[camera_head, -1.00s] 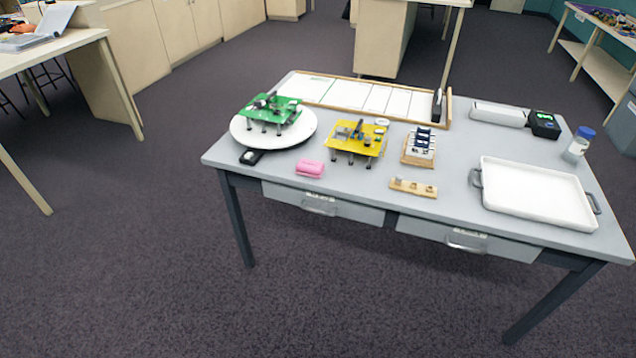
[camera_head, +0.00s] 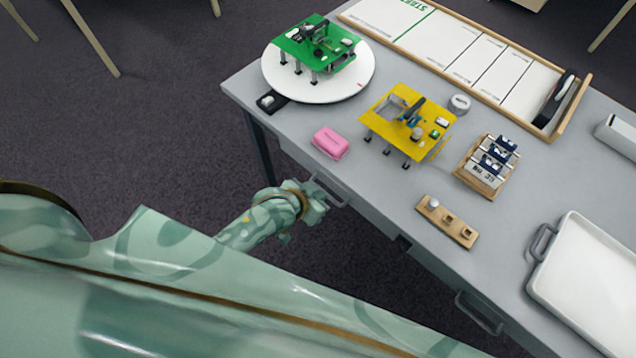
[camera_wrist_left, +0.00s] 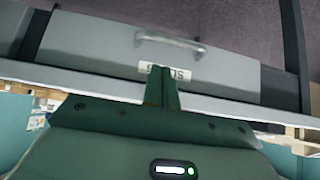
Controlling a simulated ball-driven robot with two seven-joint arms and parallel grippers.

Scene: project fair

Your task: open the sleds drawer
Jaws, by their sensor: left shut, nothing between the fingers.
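The sleds drawer (camera_head: 368,212) is the left one under the grey table's front edge. It looks shut. Its bar handle (camera_head: 331,188) is partly beside my left gripper (camera_head: 318,197), which is at the drawer front. In the left wrist view, upside down, the grey drawer front (camera_wrist_left: 85,48) carries the handle (camera_wrist_left: 170,40) and a white label (camera_wrist_left: 183,74), partly covered by my fingers. My left gripper (camera_wrist_left: 161,72) is shut and empty, its tips close to the label and short of the handle in the picture; contact cannot be told. My right gripper is not in view.
A second drawer handle (camera_head: 479,313) is farther right. On the table (camera_head: 300,123) near the front edge are a pink block (camera_head: 330,142), a yellow board on legs (camera_head: 408,122), a wooden holed block (camera_head: 446,220) and a white tray (camera_head: 590,275). Floor in front is clear.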

